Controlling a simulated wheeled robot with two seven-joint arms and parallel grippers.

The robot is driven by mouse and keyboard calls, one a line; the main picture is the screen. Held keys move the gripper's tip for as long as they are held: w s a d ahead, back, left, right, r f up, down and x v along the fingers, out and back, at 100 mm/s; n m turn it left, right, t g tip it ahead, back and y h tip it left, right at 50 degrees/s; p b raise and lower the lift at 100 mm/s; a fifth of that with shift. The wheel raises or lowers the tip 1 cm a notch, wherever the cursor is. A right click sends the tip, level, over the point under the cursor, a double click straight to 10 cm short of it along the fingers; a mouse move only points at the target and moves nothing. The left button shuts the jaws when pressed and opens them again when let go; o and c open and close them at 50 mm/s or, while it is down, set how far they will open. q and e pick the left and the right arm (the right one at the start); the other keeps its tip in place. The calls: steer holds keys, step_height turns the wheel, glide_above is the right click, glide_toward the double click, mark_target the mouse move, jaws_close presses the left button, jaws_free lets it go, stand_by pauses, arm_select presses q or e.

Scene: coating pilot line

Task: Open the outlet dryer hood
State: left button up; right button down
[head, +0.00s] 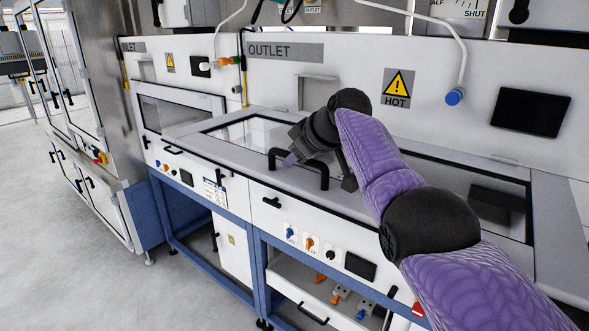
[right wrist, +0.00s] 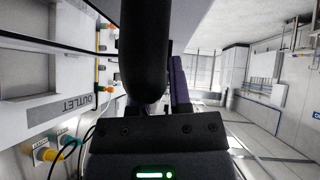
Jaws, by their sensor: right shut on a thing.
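The outlet dryer hood (head: 422,158) is a long light-grey frame with dark-edged glass. It lies low over the bench below the OUTLET sign (head: 284,51). A black bar handle (head: 324,176) stands at its front edge. My right gripper (head: 305,155) reaches down from the right and is shut on this handle, partly covering it. My left gripper is not in view.
A HOT warning sign (head: 397,88) and a dark screen (head: 530,113) are on the back wall panel. A hanging white hose ends in a blue plug (head: 455,97). Knobs and switches (head: 310,244) line the front panel. The floor (head: 75,225) at left is clear.

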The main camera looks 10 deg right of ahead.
steer(key=shift+r, duration=0.45)
steer(key=c, duration=0.6)
jaws_free()
steer(key=shift+w+f, duration=0.1)
steer(key=shift+w, duration=0.05)
steer(key=s+d+r+b, duration=0.1)
steer(key=s+b, duration=0.1)
steer(key=b, duration=0.4)
steer(key=shift+d+r, duration=0.1)
steer(key=shift+d, duration=0.05)
steer(key=b+v, duration=0.1)
steer(key=v, duration=0.2)
steer(key=b+v, duration=0.1)
steer(key=v, duration=0.3)
steer(key=shift+r, duration=0.4)
